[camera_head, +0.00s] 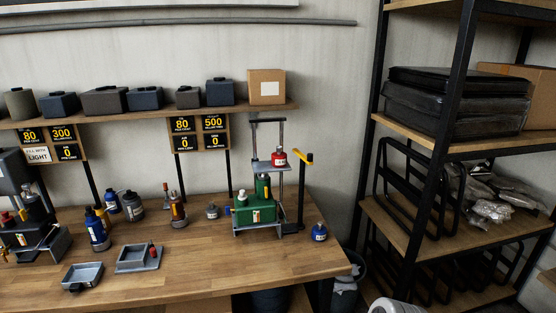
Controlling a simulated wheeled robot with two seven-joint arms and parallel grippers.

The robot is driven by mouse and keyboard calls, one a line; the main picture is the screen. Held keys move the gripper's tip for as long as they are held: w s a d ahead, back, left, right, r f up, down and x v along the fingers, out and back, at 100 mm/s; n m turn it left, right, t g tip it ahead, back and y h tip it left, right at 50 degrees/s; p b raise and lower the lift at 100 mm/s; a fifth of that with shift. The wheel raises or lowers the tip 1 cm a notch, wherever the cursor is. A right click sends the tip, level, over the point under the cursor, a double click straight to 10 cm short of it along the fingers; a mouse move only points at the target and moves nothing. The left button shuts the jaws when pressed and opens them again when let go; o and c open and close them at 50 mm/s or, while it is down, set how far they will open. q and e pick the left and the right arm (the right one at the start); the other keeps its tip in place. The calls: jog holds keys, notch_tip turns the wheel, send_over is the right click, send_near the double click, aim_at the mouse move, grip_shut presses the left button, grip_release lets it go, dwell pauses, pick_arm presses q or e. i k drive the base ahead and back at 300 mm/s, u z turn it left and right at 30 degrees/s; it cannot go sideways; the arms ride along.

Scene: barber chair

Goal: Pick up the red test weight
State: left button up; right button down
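The red test weight (279,158) is a small red cylinder with a pale label and a dark top. It stands upright on the small raised platform (270,167) of a press-like stand with a green base (254,213). The stand is on the wooden workbench, right of its middle. A yellow-tipped lever (303,157) on a black post is just right of the weight. Neither of my grippers shows in the head view, so whether they are open or shut is hidden.
A blue weight (319,232) stands near the bench's right end. Grey trays (139,257) and several bottles are on the left part of the workbench (220,265). A wall shelf (150,114) holds dark boxes and a cardboard box (266,86). A black-framed rack (448,143) stands right.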

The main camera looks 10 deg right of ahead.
aim_at(279, 158)
jog(key=z, duration=0.35)
jog(key=i, duration=1.05)
jog(key=u, duration=0.05)
